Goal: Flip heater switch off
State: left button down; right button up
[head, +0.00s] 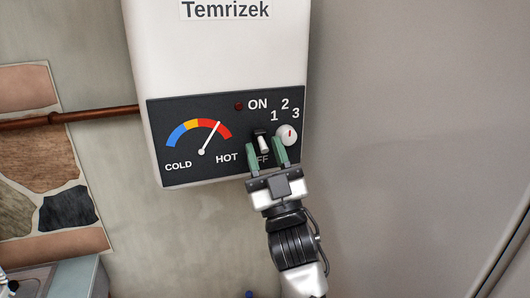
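The white heater (218,62), labelled Temrizek, hangs on the wall at the top centre of the head view. Its dark panel holds a small toggle switch (262,141) between the ON label and a partly covered OFF label. My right gripper (266,148) is at the panel from below, its two green fingers apart on either side of the switch. I cannot tell whether a finger touches it. The gripper holds nothing that I can see. My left gripper is not in view.
A round dial (287,135) marked 1, 2, 3 sits close to the right finger. A temperature gauge (203,138) is on the panel's left. A copper pipe (75,117) runs along the wall at left. The wall at right is bare.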

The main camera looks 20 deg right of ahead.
jog(key=b+v, duration=0.4)
jog(key=v, duration=0.6)
jog(key=shift+s+f, duration=0.25)
jog(key=shift+f, duration=0.05)
